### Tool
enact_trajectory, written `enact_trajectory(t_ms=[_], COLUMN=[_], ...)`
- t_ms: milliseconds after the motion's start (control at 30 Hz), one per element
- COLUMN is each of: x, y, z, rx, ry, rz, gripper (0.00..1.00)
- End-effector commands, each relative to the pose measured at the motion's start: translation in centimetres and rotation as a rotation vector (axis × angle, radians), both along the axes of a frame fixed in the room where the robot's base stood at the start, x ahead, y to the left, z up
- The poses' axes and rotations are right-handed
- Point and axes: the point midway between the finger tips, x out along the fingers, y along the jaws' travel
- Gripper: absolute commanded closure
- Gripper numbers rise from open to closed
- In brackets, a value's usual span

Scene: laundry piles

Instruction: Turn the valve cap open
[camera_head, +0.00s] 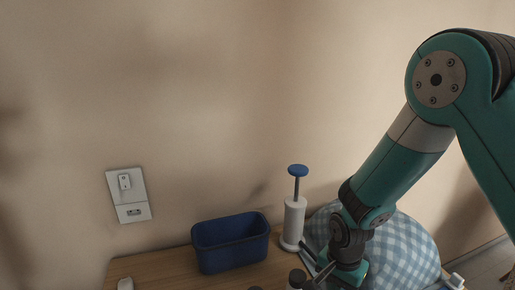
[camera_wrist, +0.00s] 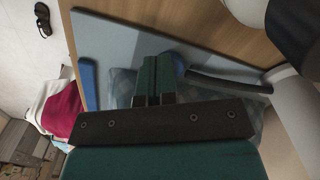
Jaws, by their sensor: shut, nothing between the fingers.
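A blue-and-white checked puffy bundle (camera_head: 402,250) lies on the table at the lower right of the head view, partly behind my arm. In the wrist view a small rounded blue piece (camera_wrist: 180,62), which looks like the valve cap, shows just right of my fingertips and is partly hidden by them. It lies over a grey sheet-like surface (camera_wrist: 125,40). My gripper (camera_wrist: 157,62) is shut and empty, pointing at this surface beside the blue piece; I cannot tell whether they touch. In the head view my gripper (camera_head: 318,273) is low at the bundle's left side.
A white pump (camera_head: 294,222) with a blue knob stands left of my gripper. A dark blue bin (camera_head: 230,243) sits further left on the wooden table (camera_head: 150,268). A wall switch plate (camera_head: 127,195) is behind. Maroon cloth (camera_wrist: 64,112) lies at left in the wrist view.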

Motion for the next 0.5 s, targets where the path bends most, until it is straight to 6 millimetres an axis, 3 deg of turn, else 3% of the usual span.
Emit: enact_trajectory(t_ms=[33, 133, 500], x=[0.0, 0.0, -0.2], y=[0.0, 0.0, -0.1], z=[-1.1, -1.9, -2.5], rx=[0.000, 0.000, -0.002], ry=[0.000, 0.000, 0.006], rz=[0.000, 0.000, 0.001], gripper=[1.00, 1.00, 1.00])
